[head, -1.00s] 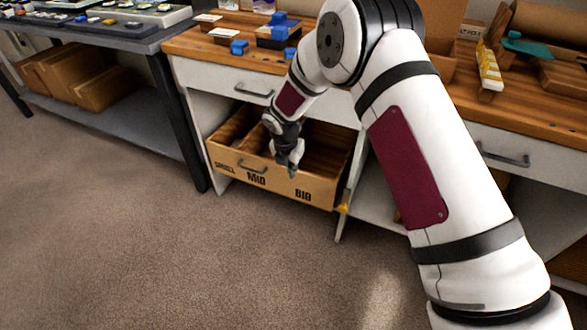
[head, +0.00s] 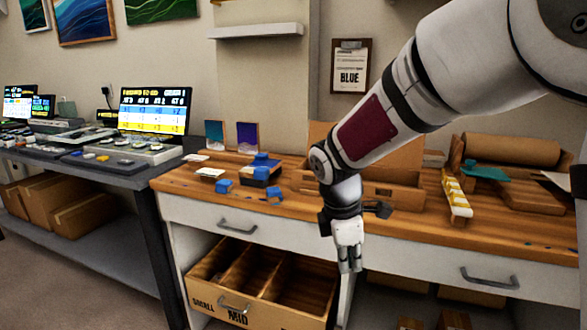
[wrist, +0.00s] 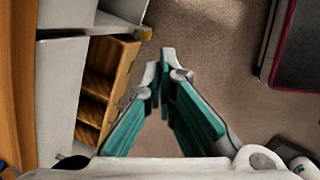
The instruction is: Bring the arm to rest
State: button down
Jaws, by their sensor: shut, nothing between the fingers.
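My gripper (head: 349,268) hangs pointing down in front of the workbench in the head view, just right of the open wooden drawer (head: 236,316). In the wrist view its fingertips (wrist: 166,58) are together, with nothing held and bare floor beyond them. The open drawer also shows in the wrist view, to the left of the fingers (wrist: 123,79). My arm reaches in from the upper right, bent down at the wrist.
The wooden workbench (head: 400,222) carries blue blocks (head: 223,186), a yellow-and-white strip (head: 456,196) and a teal tool (head: 485,171). The drawer compartments look empty. A grey table (head: 100,175) with monitors stands left. Carpet (wrist: 215,60) below my gripper is clear.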

jog(key=s+d+r+m, duration=0.3)
jog(key=s+r+m, duration=0.15)
jog(key=s, duration=0.35)
jog(key=s+d+r+m, duration=0.4)
jog(key=s+m, duration=0.1)
jog(key=s, duration=0.4)
jog(key=s+f+m+g+y, duration=0.15)
jog(key=s+m, duration=0.75)
jog(key=s, duration=1)
notch_tip(320, 180, up, 29)
jog(key=d+t+p, duration=0.1)
jog(key=t+p, duration=0.3)
jog(key=p, duration=2.4)
jog(key=shift+w+r+y, duration=0.15)
jog(key=shift+w+y, duration=0.2)
jog(key=shift+d, duration=0.1)
